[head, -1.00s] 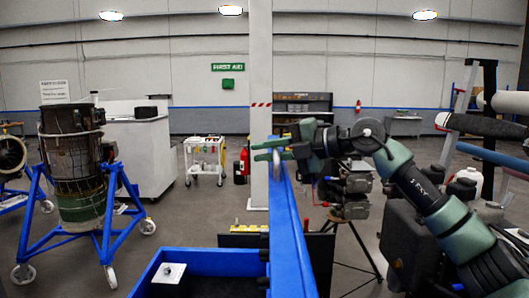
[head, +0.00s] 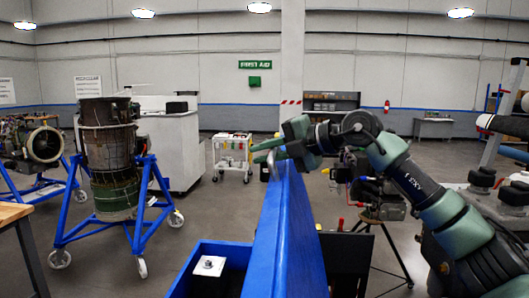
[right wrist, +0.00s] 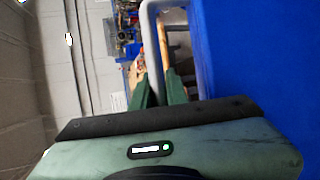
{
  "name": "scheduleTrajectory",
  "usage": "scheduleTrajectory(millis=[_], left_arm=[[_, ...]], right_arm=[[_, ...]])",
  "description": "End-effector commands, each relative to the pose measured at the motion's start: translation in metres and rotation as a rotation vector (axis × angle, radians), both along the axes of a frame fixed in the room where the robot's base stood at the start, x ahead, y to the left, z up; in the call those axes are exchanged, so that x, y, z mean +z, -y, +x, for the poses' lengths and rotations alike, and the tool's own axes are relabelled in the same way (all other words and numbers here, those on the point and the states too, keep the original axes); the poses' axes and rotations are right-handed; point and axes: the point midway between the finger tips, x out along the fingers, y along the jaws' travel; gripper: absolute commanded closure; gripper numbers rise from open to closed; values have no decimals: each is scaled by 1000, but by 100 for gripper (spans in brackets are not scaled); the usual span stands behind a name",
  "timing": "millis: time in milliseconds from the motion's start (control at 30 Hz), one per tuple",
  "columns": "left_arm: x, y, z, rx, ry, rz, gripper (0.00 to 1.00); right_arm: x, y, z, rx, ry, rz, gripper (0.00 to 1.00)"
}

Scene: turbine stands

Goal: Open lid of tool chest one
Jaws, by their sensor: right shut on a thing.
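The blue lid (head: 290,230) of the tool chest stands raised, close to upright, along the right side of the open chest (head: 180,288). A pale grey handle (right wrist: 150,35) sits at the lid's edge, and the blue lid face (right wrist: 250,50) fills the right of the right wrist view. My right gripper (head: 268,153) reaches in from the right at the top of the lid. Its green fingers (right wrist: 158,88) are on either side of the handle and shut on it. My left gripper is out of view.
A white plate with a small knob (head: 209,266) lies inside the chest. A turbine on a blue wheeled stand (head: 112,165) is at the left. A white tool cart (head: 232,155) stands behind. Open floor lies between stand and chest.

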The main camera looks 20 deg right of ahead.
Motion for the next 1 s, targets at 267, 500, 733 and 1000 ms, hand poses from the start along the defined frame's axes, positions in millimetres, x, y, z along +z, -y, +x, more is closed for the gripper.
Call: scheduleTrajectory(millis=[267,500,733,1000], left_arm=[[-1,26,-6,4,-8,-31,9],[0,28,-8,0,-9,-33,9],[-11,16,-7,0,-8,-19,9],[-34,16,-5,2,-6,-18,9]], right_arm=[[-5,1,0,1,-11,-6,64],[-2,1,0,-1,-6,-3,64],[1,11,-10,-4,-1,0,64],[14,39,-43,-5,-3,-2,64]])
